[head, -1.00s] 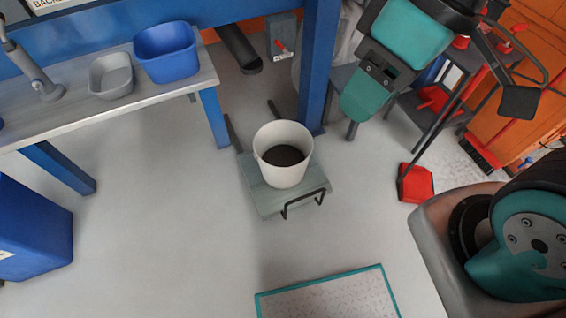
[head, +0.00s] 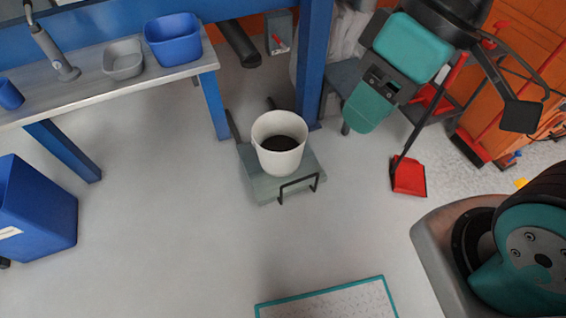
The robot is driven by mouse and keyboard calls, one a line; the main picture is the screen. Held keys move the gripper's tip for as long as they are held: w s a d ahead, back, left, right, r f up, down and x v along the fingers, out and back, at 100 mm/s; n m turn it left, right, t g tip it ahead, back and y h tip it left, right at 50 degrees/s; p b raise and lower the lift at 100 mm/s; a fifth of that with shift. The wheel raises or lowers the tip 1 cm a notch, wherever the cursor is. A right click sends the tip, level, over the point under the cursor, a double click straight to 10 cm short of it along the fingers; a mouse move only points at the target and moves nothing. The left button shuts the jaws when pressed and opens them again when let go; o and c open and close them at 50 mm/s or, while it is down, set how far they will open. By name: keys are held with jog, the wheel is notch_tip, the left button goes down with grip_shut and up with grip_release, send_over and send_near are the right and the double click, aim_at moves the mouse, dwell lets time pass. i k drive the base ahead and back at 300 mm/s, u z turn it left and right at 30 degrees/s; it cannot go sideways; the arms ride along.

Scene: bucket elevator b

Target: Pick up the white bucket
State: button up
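The white bucket (head: 280,155) stands upright on a low grey platform (head: 262,187) on the floor near the centre of the head view. It is open at the top and holds dark material at the bottom. A black bar handle (head: 298,186) is at the platform's front edge. My teal and black arm is at the upper right, to the right of and apart from the bucket. A dark plate-like part at its end shows there, but I cannot make out two fingertips or whether my gripper is open. Nothing is seen touching the bucket.
A blue post (head: 313,70) rises just behind the bucket. A workbench (head: 110,90) with a grey tub (head: 123,62) and a blue tub (head: 173,42) is at the left. A blue bin (head: 35,215) and red dustpan (head: 409,178) are on the floor. The floor in front is open.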

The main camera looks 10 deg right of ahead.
aim_at(278, 137)
jog(key=k, duration=0.8)
jog(key=z, duration=0.8)
jog(key=i, duration=1.7)
jog(key=u, duration=0.9)
jog(key=i, duration=0.7)
jog(key=u, duration=0.65)
